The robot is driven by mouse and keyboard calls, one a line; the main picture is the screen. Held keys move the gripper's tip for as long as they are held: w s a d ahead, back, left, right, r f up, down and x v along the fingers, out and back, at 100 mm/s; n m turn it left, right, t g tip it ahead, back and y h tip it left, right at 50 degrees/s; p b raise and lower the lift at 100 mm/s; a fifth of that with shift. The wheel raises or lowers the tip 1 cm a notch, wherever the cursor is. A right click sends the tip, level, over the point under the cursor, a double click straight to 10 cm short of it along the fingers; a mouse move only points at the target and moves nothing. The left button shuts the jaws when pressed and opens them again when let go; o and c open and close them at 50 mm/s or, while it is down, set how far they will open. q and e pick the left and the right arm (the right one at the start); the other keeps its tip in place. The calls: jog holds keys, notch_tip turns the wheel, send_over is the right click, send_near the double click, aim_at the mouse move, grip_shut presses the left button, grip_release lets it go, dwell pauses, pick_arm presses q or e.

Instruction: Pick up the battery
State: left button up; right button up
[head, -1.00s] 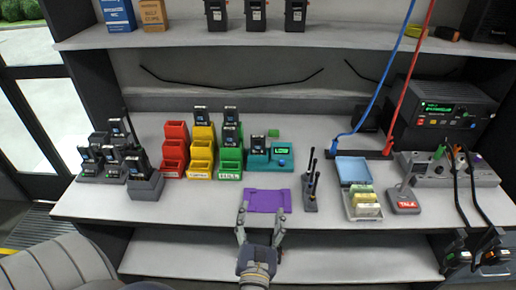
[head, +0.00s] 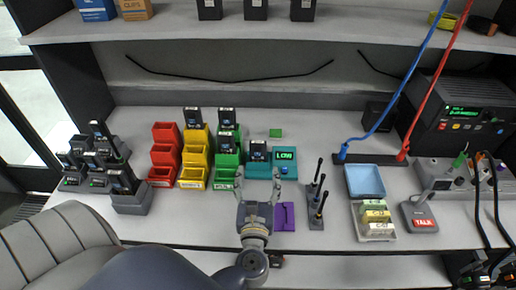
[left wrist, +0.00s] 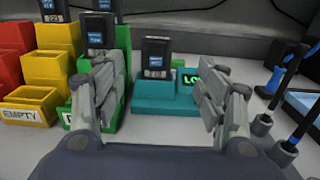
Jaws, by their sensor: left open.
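A black battery (head: 258,150) with a blue-and-white label stands upright in the left slot of a teal station (head: 286,169), beside a green screen reading LOW. In the left wrist view the battery (left wrist: 156,54) shows between and beyond the fingers. My left gripper (head: 258,176) is open and empty, just in front of the teal station, its fingers pointing at it. In the left wrist view its fingers (left wrist: 157,84) are spread to either side of the battery, apart from it. Other similar batteries (head: 227,142) stand in the green bins. My right gripper is not in view.
Red (head: 165,154), yellow (head: 194,157) and green bins (head: 226,178) stand left of the station. A purple tray (head: 285,217) lies near the front edge. A shelf (head: 330,38) hangs above.

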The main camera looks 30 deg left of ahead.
aim_at(258, 151)
pick_arm(q)
jog(key=p+x, duration=0.1)
jog(key=x, duration=0.3)
jog(key=p+x, duration=0.1)
jog(key=x, duration=0.3)
jog(key=shift+s+a+p, duration=0.1)
jog(key=shift+a+p, duration=0.2)
jog(key=shift+p, duration=0.05)
jog(key=shift+w+a, duration=0.15)
jog(key=shift+w, duration=0.1)
jog(key=shift+s, duration=0.1)
jog(key=c, duration=0.6)
grip_shut()
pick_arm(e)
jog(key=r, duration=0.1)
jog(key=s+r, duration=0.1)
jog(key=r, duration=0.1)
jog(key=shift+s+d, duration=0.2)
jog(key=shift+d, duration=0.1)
